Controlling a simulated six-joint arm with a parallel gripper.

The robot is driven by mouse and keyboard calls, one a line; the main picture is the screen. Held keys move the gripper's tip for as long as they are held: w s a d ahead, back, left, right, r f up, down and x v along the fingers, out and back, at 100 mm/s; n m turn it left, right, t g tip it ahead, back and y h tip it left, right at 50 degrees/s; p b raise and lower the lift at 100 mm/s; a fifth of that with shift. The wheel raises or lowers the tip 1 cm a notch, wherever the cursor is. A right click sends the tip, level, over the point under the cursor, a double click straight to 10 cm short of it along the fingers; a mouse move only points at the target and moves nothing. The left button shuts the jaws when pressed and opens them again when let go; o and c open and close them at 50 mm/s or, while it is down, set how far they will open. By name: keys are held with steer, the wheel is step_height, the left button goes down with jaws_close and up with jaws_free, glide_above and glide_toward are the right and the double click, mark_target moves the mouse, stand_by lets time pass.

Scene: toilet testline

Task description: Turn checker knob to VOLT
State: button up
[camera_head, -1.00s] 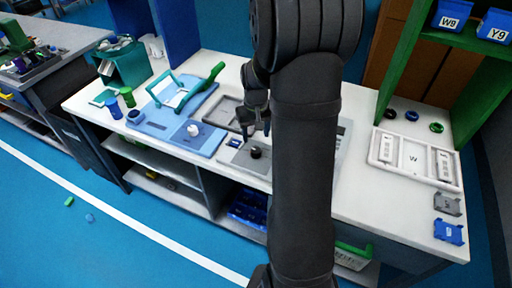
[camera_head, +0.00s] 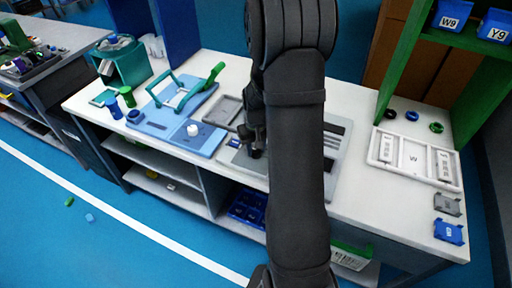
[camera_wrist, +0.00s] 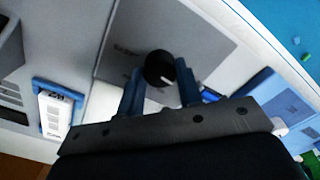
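The checker knob (camera_wrist: 160,66) is a round black knob with a short white mark, on a grey panel (camera_wrist: 190,25) in the wrist view. My gripper (camera_wrist: 160,78) is open, with one finger on each side of the knob and a gap showing at both sides. I cannot tell how deep the fingertips reach around it. In the head view my gripper (camera_head: 253,142) is low over the checker (camera_head: 243,162), and my arm and fingers mostly hide the knob. The lettering on the panel is too blurred to read.
A small blue-framed module (camera_wrist: 57,112) lies beside the checker. A blue board (camera_head: 178,128) with a white knob and green handle is to the left. A white tray (camera_head: 415,155) with modules is to the right. Shelves with blue bins (camera_head: 452,16) stand behind at right.

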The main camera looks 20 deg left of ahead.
mark_target(256, 150)
steer(key=shift+m, duration=0.4)
steer(key=shift+c, duration=0.3)
steer(key=m, duration=0.4)
steer(key=shift+m, duration=0.3)
steer(key=m, duration=0.5)
steer(key=shift+m, duration=0.3)
steer(key=o, duration=1)
steer(key=shift+c, duration=0.2)
steer(key=shift+r, duration=0.1)
step_height(256, 150, up, 17)
steer(key=shift+r, duration=0.15)
